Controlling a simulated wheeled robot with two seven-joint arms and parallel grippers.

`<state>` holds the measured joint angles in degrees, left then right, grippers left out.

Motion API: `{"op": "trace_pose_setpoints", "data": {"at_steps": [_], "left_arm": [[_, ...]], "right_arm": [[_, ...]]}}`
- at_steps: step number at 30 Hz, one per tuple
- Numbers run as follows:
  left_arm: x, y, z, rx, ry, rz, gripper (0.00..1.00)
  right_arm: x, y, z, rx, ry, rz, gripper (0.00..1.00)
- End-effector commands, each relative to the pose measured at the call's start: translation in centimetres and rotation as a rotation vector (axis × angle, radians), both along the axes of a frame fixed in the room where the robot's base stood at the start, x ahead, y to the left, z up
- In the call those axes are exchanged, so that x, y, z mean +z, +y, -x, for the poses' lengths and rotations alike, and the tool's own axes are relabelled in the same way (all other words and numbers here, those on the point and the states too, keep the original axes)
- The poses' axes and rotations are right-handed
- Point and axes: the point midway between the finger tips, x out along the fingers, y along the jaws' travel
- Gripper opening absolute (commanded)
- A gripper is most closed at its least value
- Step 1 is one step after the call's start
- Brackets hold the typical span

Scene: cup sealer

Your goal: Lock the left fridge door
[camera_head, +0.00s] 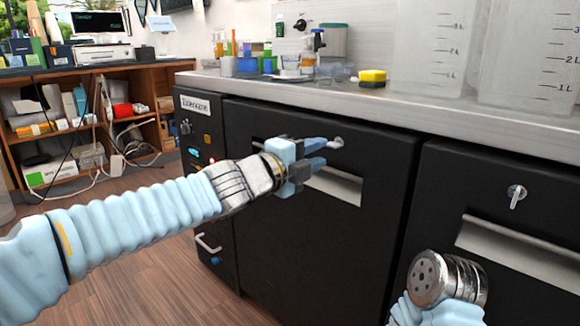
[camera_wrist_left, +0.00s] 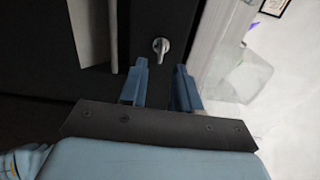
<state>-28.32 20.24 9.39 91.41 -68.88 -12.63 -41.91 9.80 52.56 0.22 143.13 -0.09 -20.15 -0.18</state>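The left fridge door (camera_head: 290,230) is dark and flat against the cabinet front. Its silver lock key (camera_head: 337,141) sits near the top edge, above the recessed handle (camera_head: 338,186). My left gripper (camera_head: 325,152) is open in front of the lock, fingers pointing towards it. In the left wrist view the key (camera_wrist_left: 160,47) lies just beyond and between the two blue fingertips (camera_wrist_left: 160,65), with no clear contact. The pale handle also shows there (camera_wrist_left: 92,35). My right gripper is not in view; only part of my right arm shows at lower right.
The right fridge door (camera_head: 500,220) has its own lock key (camera_head: 516,195), pointing down. The metal counter (camera_head: 400,105) overhangs both doors and carries a yellow sponge (camera_head: 372,77) and clear measuring jugs (camera_head: 436,45). A control panel (camera_head: 196,130) stands left of the door.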

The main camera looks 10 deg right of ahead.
Motion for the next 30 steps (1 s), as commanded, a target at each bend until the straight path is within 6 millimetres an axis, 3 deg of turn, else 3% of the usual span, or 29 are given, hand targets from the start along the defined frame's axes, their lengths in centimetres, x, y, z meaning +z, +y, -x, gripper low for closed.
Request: {"op": "trace_pose_setpoints", "data": {"at_steps": [6, 13, 26, 29, 30], "left_arm": [[0.2, 4.4, 3.3, 0.003, -0.001, -0.001, 0.32], [0.1, 6.9, 5.4, 0.002, -0.002, -0.001, 0.32], [-0.4, 7.3, 5.5, 0.002, 0.013, 0.001, 0.32], [-2.4, 7.5, 4.5, 0.016, 0.093, 0.021, 0.32], [-4.0, 7.6, 3.8, 0.027, 0.155, 0.036, 0.32]], "right_arm": [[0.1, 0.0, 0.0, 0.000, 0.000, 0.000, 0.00], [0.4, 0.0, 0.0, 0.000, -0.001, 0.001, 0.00], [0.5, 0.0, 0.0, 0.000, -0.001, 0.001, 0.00], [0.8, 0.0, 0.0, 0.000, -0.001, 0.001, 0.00], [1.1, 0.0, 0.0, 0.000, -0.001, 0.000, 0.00]]}}
